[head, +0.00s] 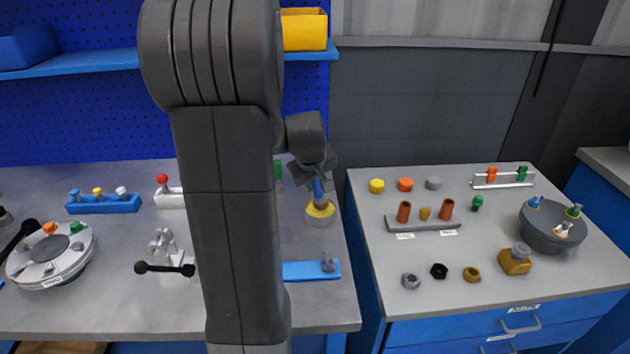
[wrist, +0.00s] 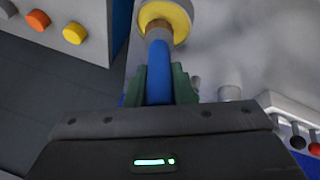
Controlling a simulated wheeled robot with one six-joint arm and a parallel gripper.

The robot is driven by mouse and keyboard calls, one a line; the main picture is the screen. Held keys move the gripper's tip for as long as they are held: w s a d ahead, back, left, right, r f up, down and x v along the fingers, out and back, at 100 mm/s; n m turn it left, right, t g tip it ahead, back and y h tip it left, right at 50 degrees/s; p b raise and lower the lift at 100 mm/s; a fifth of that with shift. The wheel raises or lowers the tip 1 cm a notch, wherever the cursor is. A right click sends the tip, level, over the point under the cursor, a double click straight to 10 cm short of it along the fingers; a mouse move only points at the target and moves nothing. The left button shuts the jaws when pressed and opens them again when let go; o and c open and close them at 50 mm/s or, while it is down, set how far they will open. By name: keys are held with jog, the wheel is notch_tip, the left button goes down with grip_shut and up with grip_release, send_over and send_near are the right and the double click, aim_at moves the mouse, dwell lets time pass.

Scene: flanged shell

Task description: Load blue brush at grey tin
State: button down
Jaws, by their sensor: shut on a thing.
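My gripper (head: 317,172) is shut on a blue brush (head: 318,190) above the left bench, with the brush's bristle end pointing down. In the wrist view the blue handle (wrist: 159,72) stands between the green fingers (wrist: 160,85), with a tan collar beyond it. The brush's lower end is at a pale grey tin (head: 320,220) with a yellow top; that yellow shows as a ring around the brush end in the wrist view (wrist: 181,14). Whether the bristles touch the yellow is hidden.
A blue plate with a grey knob (head: 312,270) lies in front of the tin. A gap separates this bench from the right-hand bench, which holds a grey bowl (head: 548,238), a rack (head: 424,224) and several small parts. My arm hides part of the left bench.

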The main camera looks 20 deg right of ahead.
jog(key=shift+f+b, duration=0.35)
jog(key=shift+f, duration=0.1)
dwell(1.2)
jog(key=shift+r+p, duration=2.65)
jog(key=shift+r, duration=0.95)
jog(key=shift+f, duration=0.1)
